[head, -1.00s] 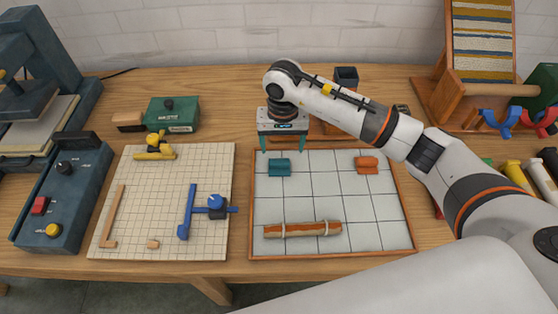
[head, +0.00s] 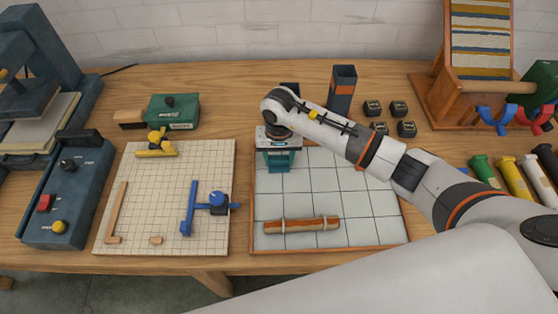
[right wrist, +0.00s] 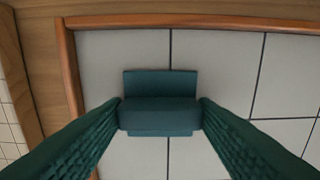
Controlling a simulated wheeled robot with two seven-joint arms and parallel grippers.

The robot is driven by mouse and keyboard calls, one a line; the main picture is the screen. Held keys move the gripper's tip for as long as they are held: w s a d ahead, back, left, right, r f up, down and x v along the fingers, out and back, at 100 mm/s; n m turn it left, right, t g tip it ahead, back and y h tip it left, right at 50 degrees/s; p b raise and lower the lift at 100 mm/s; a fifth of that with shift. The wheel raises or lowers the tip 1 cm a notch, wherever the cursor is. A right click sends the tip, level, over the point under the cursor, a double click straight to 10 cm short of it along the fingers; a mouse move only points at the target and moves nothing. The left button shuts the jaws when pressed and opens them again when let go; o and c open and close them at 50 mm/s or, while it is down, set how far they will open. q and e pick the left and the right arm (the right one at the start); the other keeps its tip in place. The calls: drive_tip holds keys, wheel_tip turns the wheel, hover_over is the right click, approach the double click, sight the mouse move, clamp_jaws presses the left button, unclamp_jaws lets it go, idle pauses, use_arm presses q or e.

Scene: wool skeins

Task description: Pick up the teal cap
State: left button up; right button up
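The teal cap (right wrist: 160,104) is a small blocky piece in the right wrist view, over the white gridded board (right wrist: 213,100) near its wooden rim. My right gripper (right wrist: 161,106) has a teal finger on each side of it, and both fingertips meet the cap's sides with no gap showing. In the head view the right gripper (head: 279,162) is low over the board's back left part. There the cap can hardly be told from the teal fingers. I cannot tell whether it still touches the board. My left gripper is not in view.
An orange-brown roll (head: 302,225) with pale bands lies at the board's front. Left stands a cream pegboard (head: 150,205) with blue and yellow fittings. A tall dark holder (head: 342,90) and several small dark blocks (head: 372,108) stand behind. My arm covers the board's back right.

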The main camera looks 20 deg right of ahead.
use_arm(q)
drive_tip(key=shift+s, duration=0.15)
use_arm(e)
drive_tip(key=c, duration=0.4)
